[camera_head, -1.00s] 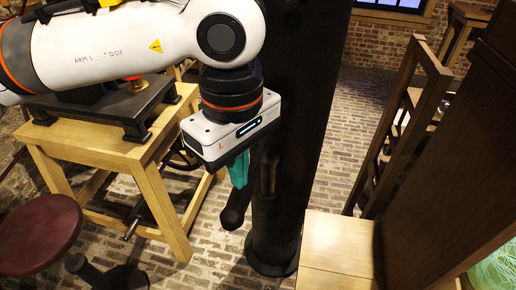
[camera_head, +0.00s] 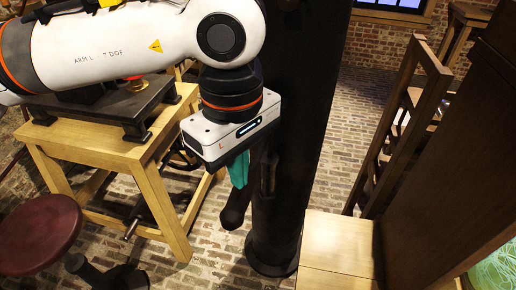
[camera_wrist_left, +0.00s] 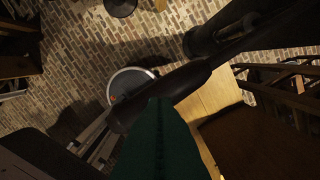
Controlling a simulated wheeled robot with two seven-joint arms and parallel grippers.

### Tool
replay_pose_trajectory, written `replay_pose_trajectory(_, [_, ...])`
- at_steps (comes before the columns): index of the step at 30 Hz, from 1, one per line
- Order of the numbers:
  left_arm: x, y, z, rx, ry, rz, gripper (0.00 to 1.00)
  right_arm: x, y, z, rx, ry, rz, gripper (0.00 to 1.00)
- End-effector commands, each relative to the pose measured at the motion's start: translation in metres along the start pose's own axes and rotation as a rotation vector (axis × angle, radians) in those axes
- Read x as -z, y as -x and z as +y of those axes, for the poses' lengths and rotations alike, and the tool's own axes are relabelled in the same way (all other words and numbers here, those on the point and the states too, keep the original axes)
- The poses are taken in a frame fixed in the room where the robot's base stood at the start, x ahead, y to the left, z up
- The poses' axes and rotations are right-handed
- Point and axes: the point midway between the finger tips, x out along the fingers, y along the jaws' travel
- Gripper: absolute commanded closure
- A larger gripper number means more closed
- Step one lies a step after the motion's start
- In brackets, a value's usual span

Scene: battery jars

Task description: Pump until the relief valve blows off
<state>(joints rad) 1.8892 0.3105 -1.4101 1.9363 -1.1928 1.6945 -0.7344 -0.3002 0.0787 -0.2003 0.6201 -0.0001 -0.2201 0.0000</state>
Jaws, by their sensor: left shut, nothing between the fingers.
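My left gripper (camera_head: 238,172) has teal fingers that are shut with nothing between them, pointing down beside the black column (camera_head: 300,130). A dark, rounded lever (camera_head: 235,208), which looks like a pump handle, hangs just below the fingertips. In the left wrist view the teal fingers (camera_wrist_left: 160,140) overlap a dark bar (camera_wrist_left: 190,78) that runs diagonally; I cannot tell whether they touch it. A small brass-coloured knob (camera_head: 137,86) shows on the dark stand under my left arm. I cannot identify the relief valve. My right gripper is not in view.
A wooden table (camera_head: 95,143) carrying a dark stand (camera_head: 125,108) is at the left, with a dark red stool (camera_head: 38,232) in front. A pale wooden block (camera_head: 338,245) stands right of the column, beside a tall dark wooden panel (camera_head: 455,140). Brick floor (camera_head: 345,130) lies open behind.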

Motion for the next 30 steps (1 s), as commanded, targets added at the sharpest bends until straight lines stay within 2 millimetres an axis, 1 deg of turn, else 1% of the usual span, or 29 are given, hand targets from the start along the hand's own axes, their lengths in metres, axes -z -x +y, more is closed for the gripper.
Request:
replay_pose_trajectory(27, [0.000,-0.146,0.000,-0.002,0.001,-0.001,1.00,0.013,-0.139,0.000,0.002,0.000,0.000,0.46])
replay_pose_trajectory(28, [-0.001,-0.139,0.000,-0.001,0.001,-0.001,1.00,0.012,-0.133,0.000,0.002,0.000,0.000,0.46])
replay_pose_trajectory(30, [0.000,-0.132,0.000,-0.002,0.001,-0.001,1.00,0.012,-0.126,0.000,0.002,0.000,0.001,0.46])
